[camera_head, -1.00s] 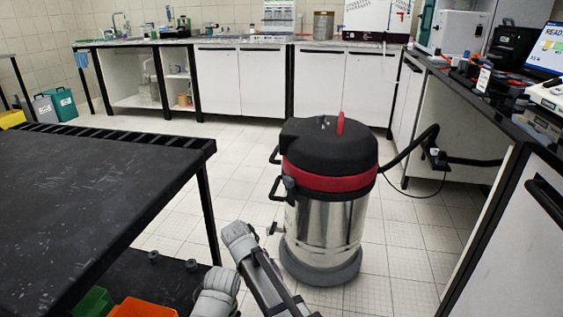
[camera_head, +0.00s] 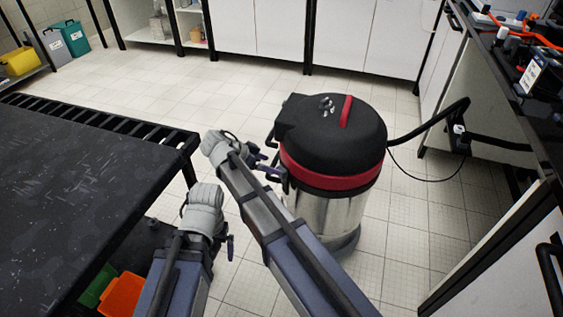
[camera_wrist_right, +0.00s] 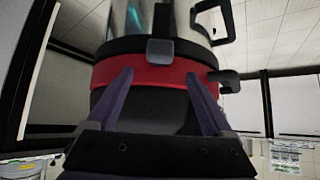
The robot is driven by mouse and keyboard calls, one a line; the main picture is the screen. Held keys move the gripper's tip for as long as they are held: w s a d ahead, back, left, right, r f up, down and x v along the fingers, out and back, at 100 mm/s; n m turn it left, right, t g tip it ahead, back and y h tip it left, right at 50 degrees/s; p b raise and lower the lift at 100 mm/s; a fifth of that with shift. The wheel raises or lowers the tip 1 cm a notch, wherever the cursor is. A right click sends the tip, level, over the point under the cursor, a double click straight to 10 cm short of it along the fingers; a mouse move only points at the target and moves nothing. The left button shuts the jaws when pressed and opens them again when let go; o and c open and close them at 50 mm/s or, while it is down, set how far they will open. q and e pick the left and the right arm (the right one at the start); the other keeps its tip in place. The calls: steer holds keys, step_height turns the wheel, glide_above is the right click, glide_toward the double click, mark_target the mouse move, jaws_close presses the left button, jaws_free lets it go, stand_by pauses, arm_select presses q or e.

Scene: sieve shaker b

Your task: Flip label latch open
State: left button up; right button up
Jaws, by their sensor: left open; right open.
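A shop vacuum (camera_head: 333,150) with a black lid, red band and shiny steel drum stands on the floor. In the right wrist view it appears upside down. There a dark grey latch (camera_wrist_right: 160,50) sits at the edge of the red band (camera_wrist_right: 105,75), on a black strap. My right gripper (camera_head: 266,166) is at the vacuum's left side. Its open, empty fingers (camera_wrist_right: 160,76) point at the band, one to each side of the latch; I cannot tell whether they touch anything. My left gripper (camera_head: 230,246) is open and empty, lower left, apart from the vacuum.
A black table (camera_head: 70,190) is at the left, with an orange bin (camera_head: 122,294) and a green bin (camera_head: 97,288) below. A black hose (camera_head: 430,122) runs right from the vacuum towards a bench. Open tiled floor lies behind the vacuum.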

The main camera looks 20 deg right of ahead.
mark_target(281, 169)
steer(key=b+x, duration=0.5)
steer(key=x, duration=0.2)
steer(key=shift+d+f+b, duration=0.2)
steer(key=shift+f+b, duration=0.1)
steer(key=shift+f, duration=0.1)
jaws_close()
stand_by(0.4)
stand_by(0.4)
